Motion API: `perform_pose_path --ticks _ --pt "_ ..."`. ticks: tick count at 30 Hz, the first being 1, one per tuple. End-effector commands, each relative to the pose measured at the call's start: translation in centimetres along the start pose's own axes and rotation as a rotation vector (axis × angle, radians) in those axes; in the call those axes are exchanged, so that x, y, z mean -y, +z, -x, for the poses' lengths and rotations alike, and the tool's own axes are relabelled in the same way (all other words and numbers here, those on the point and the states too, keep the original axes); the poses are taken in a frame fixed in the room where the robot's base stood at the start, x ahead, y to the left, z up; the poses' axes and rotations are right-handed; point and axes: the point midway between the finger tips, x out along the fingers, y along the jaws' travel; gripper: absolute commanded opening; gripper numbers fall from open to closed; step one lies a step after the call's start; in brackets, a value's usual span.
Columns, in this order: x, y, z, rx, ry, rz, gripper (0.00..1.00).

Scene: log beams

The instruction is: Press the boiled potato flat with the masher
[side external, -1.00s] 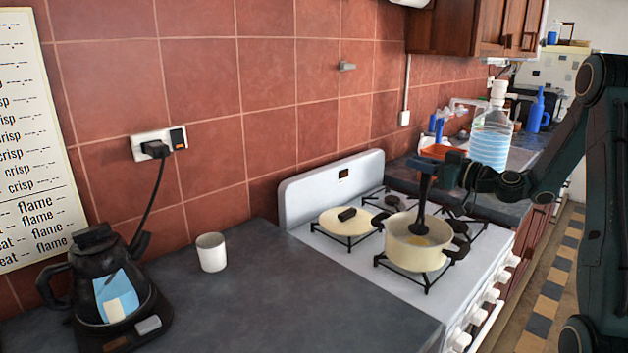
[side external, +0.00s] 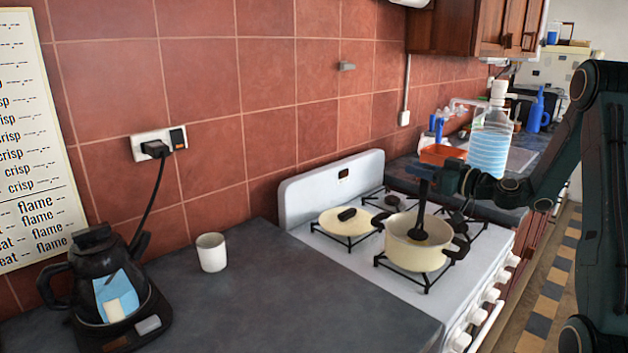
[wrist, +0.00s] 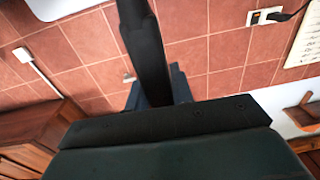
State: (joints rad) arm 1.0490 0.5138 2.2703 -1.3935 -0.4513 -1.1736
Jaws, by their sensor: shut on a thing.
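The masher (side external: 421,208) is dark and stands nearly upright, its lower end inside the cream pot (side external: 404,256) on the stove. My gripper (side external: 428,177) is shut on the masher's handle above the pot. The masher's head (side external: 418,235) is down inside the pot, near its bottom. The boiled potato cannot be made out now; the masher's head and the pot wall seem to hide it. In the wrist view a dark bar and my gripper's body fill the middle, and the pot is not seen.
The pot stands on the front burner of the white stove (side external: 330,165). A white mug (side external: 211,252) and a dark kettle (side external: 108,285) stand on the grey counter. A water bottle (side external: 490,145) stands behind my gripper.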

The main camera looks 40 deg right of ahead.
Motion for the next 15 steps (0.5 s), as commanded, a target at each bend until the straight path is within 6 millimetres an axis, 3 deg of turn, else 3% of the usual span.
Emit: perform_pose_path --ticks 15 --pt "0.00 0.33 0.00 0.000 0.000 -0.001 0.00"
